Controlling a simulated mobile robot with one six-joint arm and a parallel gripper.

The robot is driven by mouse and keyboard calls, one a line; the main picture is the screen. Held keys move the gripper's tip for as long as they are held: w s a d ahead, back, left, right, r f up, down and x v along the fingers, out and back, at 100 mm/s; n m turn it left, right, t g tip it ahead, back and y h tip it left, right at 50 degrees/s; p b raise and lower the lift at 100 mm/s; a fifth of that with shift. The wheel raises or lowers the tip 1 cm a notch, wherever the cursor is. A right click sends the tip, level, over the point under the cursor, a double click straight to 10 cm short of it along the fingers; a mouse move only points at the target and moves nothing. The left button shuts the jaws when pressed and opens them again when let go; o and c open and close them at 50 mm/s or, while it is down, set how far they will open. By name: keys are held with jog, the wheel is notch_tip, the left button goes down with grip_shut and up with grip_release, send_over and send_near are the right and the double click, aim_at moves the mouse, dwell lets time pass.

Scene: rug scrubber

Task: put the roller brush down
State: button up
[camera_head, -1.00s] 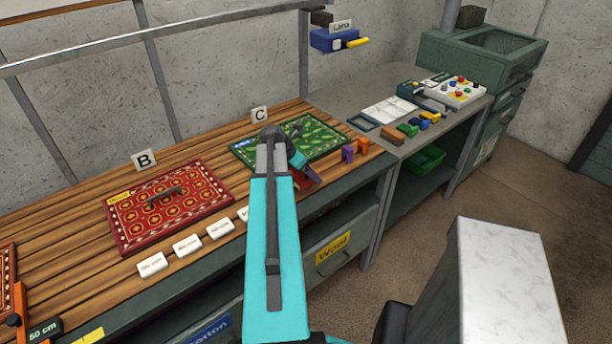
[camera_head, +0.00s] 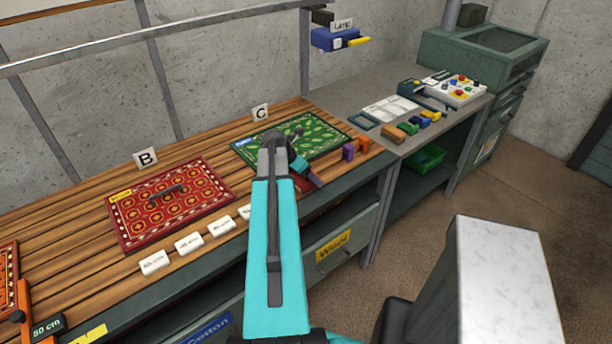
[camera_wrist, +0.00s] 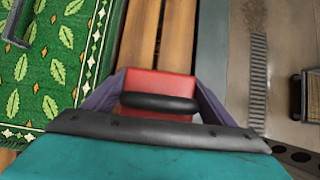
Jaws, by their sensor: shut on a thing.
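My gripper (camera_wrist: 158,88) is shut on a red block with a black bar handle, which I take to be the roller brush (camera_wrist: 155,83). The brush sits between the two dark purple fingers in the wrist view, and its underside is hidden. In the head view my gripper (camera_head: 309,176) is at the front edge of the wooden bench (camera_head: 85,225), near the right front of the green rug (camera_head: 325,136) by sign C (camera_head: 260,112). My arm hides most of the brush there. I cannot tell whether the brush touches the bench.
A red rug (camera_head: 190,215) with a dark handle lies by sign B (camera_head: 146,158). Several white labels (camera_head: 189,243) line the bench front. Purple (camera_head: 348,152) and orange (camera_head: 364,145) blocks stand right of the green rug. A grey side table (camera_head: 350,88) holds a control box (camera_head: 457,88).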

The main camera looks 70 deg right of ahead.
jog(key=shift+a+f, duration=0.2)
jog(key=shift+f, duration=0.3)
jog(key=c, duration=0.3)
jog(key=o, duration=1.3)
jog(key=shift+f, duration=0.2)
jog(key=shift+s+a, duration=0.1)
jog(key=shift+r, duration=0.75)
jog(key=shift+d+b+v, duration=0.15)
jog(key=shift+b+v, duration=0.55)
jog(key=shift+v, duration=2.3)
jog(key=shift+d+b+v, duration=0.2)
jog(key=shift+b+v, duration=0.45)
jog(key=shift+v, duration=2.4)
